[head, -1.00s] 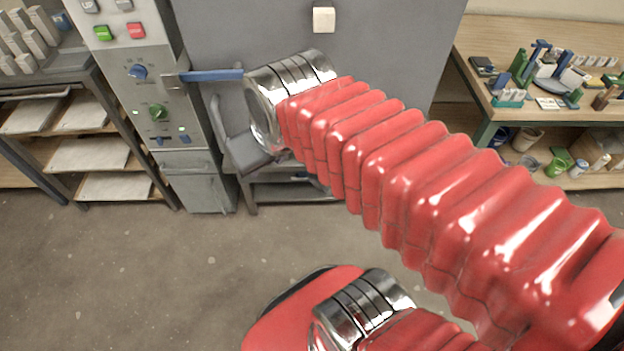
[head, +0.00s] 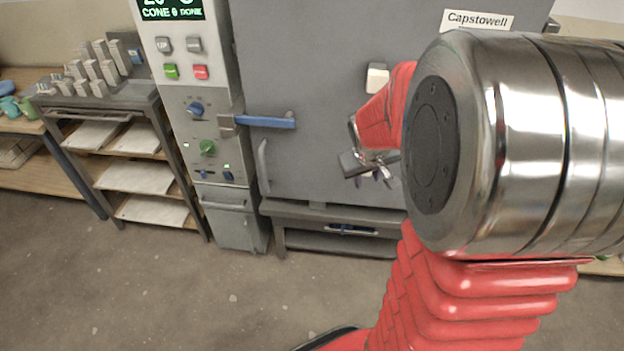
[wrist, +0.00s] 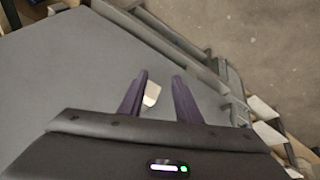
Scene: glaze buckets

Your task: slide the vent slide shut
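A slotted metal plate with a blue tab (head: 350,229), which looks like the vent slide, sits low under the grey kiln door (head: 320,110) in the head view. How far it is open is too small to tell. My gripper (head: 375,177) is in front of the door, above and slightly right of that plate and apart from it. In the wrist view the two dark purple fingers of my gripper (wrist: 159,76) are spread, with nothing held. A small white piece (wrist: 151,94) shows beyond them, between the fingers.
A control panel (head: 195,120) with buttons, knobs and small blue levers stands left of the door. A blue door handle (head: 265,122) sticks out beside it. A white block (head: 377,77) is on the door above my gripper. A shelf rack (head: 125,150) stands left; the floor in front is clear.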

